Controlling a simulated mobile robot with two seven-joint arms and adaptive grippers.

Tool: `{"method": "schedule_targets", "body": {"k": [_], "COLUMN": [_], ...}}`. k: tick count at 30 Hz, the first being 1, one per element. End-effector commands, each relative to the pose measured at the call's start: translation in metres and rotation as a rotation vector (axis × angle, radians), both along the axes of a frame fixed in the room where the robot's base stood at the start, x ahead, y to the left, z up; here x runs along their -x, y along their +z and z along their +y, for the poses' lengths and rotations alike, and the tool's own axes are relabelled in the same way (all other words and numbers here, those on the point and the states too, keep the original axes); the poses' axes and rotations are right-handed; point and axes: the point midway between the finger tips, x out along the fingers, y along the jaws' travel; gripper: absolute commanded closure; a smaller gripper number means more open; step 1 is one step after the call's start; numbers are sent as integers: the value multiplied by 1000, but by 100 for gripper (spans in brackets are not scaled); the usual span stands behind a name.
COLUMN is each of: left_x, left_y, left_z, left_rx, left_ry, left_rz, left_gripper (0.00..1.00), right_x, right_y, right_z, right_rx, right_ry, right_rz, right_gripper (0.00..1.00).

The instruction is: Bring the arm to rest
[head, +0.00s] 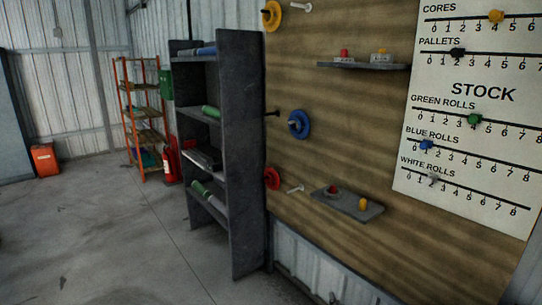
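Neither of my grippers and no part of my arms shows in the head view. A wooden wall panel (340,120) fills the right half. It carries a white stock chart (480,90) with slider lines for cores, pallets, green rolls, blue rolls and white rolls. The slider markers are orange (496,16), black (457,53), green (474,119), blue (426,145) and pale grey (433,179). A dark grey shelf rack (243,150) stands left of the panel, with a blue roll (203,51) on top and green rolls (211,112) lower down.
Yellow (271,15), blue (299,124) and red (271,178) round pieces are on the panel. Two small ledges (365,66) (348,204) hold small coloured parts. An orange rack (122,110), a fire extinguisher (172,161) and an orange bin (45,160) stand behind.

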Motion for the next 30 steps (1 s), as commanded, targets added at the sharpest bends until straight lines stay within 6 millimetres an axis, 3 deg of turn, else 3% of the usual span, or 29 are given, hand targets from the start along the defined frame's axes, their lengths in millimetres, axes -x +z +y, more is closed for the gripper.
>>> {"method": "schedule_targets", "body": {"k": [1,6,12,15,18,21,30], "left_x": [-1,-3,-6,-7,-8,-8,-9], "left_y": [2,5,8,10,10,10,10], "left_z": [0,-1,-2,-2,-2,-2,-3], "left_rx": [0,2,3,3,3,3,4], "left_ry": [0,0,-1,-1,-1,-1,-3], "left_rz": [-2,-7,-15,-17,-19,-19,-20], "left_gripper": [37,37,37,37,37,37,37], "right_x": [31,135,259,305,334,348,351], "right_y": [-29,-109,-177,-196,-207,-211,-213], "right_z": [-2,-5,-13,-19,-24,-26,-27], "right_rx": [-18,-82,-111,-113,-113,-111,-110], "right_ry": [-2,-22,-72,-95,-114,-123,-125], "right_rz": [56,237,446,520,566,587,593], "right_gripper": [100,100,100,100,100,100,100]}}
